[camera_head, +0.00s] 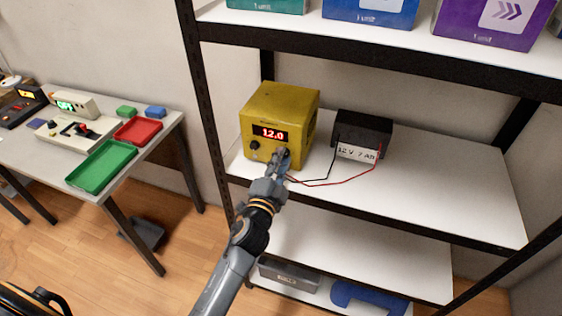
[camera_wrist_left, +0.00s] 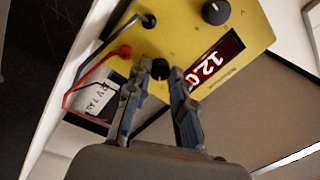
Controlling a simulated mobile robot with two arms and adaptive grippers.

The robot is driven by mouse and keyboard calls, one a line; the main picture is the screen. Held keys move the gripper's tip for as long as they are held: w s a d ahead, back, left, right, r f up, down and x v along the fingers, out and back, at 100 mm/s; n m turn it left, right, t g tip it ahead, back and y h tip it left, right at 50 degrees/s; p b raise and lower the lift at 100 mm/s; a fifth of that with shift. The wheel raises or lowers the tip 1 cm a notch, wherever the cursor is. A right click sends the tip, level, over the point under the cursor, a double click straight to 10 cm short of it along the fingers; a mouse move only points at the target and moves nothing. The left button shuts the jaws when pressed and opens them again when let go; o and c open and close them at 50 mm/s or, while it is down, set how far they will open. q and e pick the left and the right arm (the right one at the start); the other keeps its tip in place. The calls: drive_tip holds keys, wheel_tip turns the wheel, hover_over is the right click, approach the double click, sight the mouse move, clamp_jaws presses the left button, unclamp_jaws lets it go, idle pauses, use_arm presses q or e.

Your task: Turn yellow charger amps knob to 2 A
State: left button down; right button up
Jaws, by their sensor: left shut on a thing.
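The yellow charger (camera_head: 285,104) stands on the middle shelf, its red display (camera_head: 269,134) reading 12.0. My left gripper (camera_head: 283,158) is at the right part of its front, covering a knob there. In the left wrist view, my left gripper (camera_wrist_left: 168,75) is shut on this black knob (camera_wrist_left: 160,67), with a finger on each side. A second black knob (camera_wrist_left: 216,12) with a pale mark is free; it also shows in the head view (camera_head: 254,145). The labels and the gripped knob's setting are too small or hidden to read. My right gripper is not in view.
A black battery (camera_head: 365,129) marked 12 V stands right of the charger, joined by red and black leads to plugs low on the charger's front. A shelf with boxes is above. The shelf (camera_head: 450,185) is clear at right. A table with trays stands left.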

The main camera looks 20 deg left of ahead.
use_arm(q)
drive_tip(key=m, duration=0.6)
drive_tip(key=shift+m+h, duration=0.3)
drive_tip(key=shift+m, duration=0.1)
drive_tip(key=m, duration=0.3)
drive_tip(key=shift+m+p, duration=0.4)
drive_tip(key=m, duration=0.3)
drive_tip(key=shift+h+p, duration=0.3)
drive_tip(key=shift+p, duration=0.05)
drive_tip(key=m+p, duration=0.1)
drive_tip(key=m, duration=0.2)
drive_tip(key=shift+a+m+p, duration=0.1)
drive_tip(key=shift+m+p, duration=0.2)
drive_tip(key=shift+m, duration=0.1)
drive_tip(key=m+p, duration=0.1)
drive_tip(key=m, duration=0.1)
drive_tip(key=shift+r+m, duration=0.1)
drive_tip(key=shift+m, duration=0.3)
drive_tip(key=m+p, duration=0.2)
drive_tip(key=m, duration=0.2)
drive_tip(key=shift+g+h+p, duration=0.3)
drive_tip(key=shift+m+p, duration=0.5)
drive_tip(key=shift+m, duration=0.3)
